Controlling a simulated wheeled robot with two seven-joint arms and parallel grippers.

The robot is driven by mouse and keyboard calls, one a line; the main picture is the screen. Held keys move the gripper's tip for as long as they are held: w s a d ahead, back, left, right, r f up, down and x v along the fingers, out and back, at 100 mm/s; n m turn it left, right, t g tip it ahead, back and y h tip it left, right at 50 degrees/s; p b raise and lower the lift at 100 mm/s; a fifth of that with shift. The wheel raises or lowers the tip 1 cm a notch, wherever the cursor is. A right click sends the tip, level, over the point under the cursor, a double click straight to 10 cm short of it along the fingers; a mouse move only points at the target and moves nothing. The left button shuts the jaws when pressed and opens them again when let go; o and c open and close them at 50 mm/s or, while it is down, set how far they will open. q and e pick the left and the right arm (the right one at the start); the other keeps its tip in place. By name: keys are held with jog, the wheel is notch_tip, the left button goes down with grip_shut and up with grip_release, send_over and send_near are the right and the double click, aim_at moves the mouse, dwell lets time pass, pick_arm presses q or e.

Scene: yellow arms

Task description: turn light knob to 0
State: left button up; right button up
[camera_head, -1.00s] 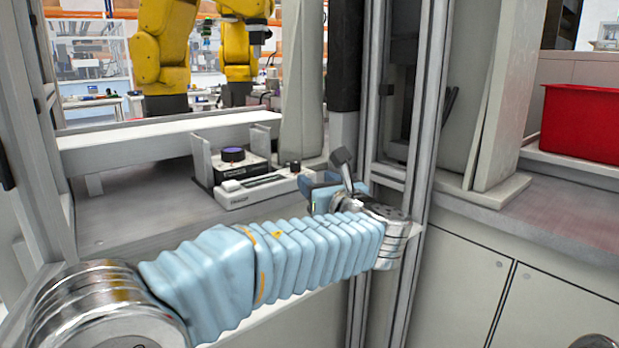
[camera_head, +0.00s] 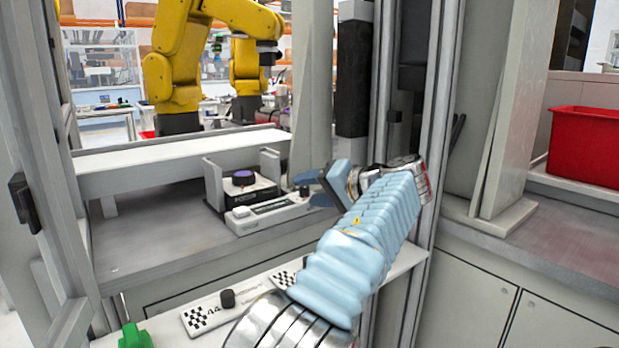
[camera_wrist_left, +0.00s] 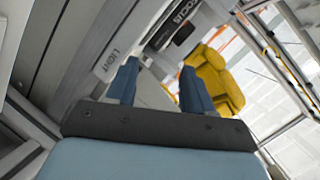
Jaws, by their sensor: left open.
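A low white control unit (camera_head: 268,213) lies on the shelf inside the cabinet. A small dark knob (camera_head: 304,191) stands at its right end. My right gripper is out of view.
A front ledge carries a black knob (camera_head: 228,298) and checkered labels. A metal post (camera_head: 385,90) stands right of the shelf. A red bin (camera_head: 585,145) is at far right.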

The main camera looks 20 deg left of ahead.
aim_at(306, 187)
pick_arm(q)
jog(key=d+r+n+h+p, duration=0.1)
jog(key=d+r+n+p, duration=0.15)
jog(key=d+n, duration=0.65)
jog(key=w+a+f+n, duration=0.1)
jog(key=w+a, duration=0.1)
jog(key=a, duration=0.2)
jog(key=w+a+f+b, duration=0.1)
jog(key=w+a+f, duration=0.1)
jog(key=w+a, duration=0.1)
jog(key=w+a+f+n, duration=0.1)
jog(key=w+a+f, duration=0.1)
jog(key=a, duration=0.3)
jog(key=shift+w+n+t+b, duration=0.15)
jog(key=shift+n+t+b, duration=0.15)
